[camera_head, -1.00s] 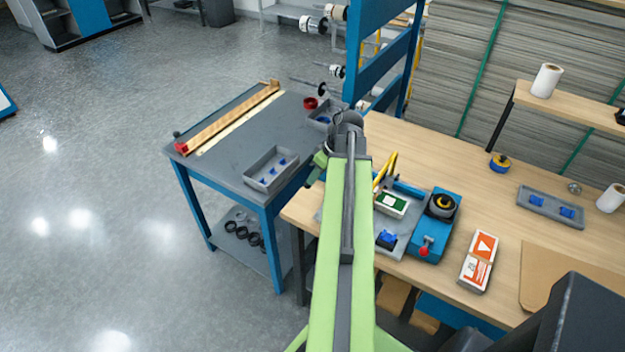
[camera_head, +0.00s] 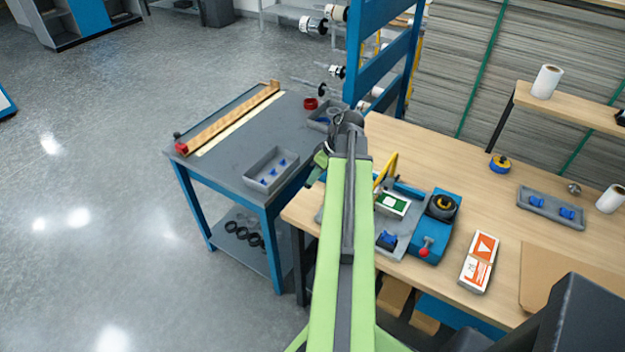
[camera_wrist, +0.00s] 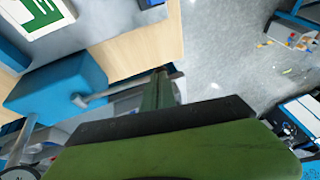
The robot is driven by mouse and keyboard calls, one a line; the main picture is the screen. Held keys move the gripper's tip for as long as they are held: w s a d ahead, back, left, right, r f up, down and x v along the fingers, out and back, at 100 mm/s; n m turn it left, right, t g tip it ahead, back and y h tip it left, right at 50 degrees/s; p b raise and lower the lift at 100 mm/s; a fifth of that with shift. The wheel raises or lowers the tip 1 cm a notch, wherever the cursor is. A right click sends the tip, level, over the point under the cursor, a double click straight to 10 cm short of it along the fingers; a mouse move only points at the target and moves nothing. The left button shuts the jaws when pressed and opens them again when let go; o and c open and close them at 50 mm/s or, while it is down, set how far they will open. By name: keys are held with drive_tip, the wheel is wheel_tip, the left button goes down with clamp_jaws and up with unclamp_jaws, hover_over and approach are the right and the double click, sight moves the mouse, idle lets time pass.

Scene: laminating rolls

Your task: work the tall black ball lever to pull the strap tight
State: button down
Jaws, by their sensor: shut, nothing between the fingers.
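The fixture (camera_head: 405,226) is a grey plate on the wooden bench with a white-and-green card pack (camera_head: 391,203) on it. A yellow bar handle (camera_head: 386,172) stands at its back. A blue block with a black roll (camera_head: 441,207) and a red ball lever (camera_head: 425,250) are at its right. I cannot make out the tall black ball lever for certain. In the wrist view a grey rod (camera_wrist: 95,100) projects from a blue block (camera_wrist: 55,82), and another rod (camera_wrist: 27,138) ends in a dark round part at lower left.
An orange-and-white box (camera_head: 478,262) lies right of the fixture. A grey tray with blue parts (camera_head: 551,207) is farther right. A grey side table (camera_head: 225,150) holds another tray at left. A blue upright frame (camera_head: 375,50) rises behind my arm.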

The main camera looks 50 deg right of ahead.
drive_tip(key=a+p+v, duration=0.2)
drive_tip(key=p+v, duration=0.8)
drive_tip(key=v, duration=0.2)
drive_tip(key=shift+s+a+r, duration=0.15)
drive_tip(key=shift+r, duration=0.1)
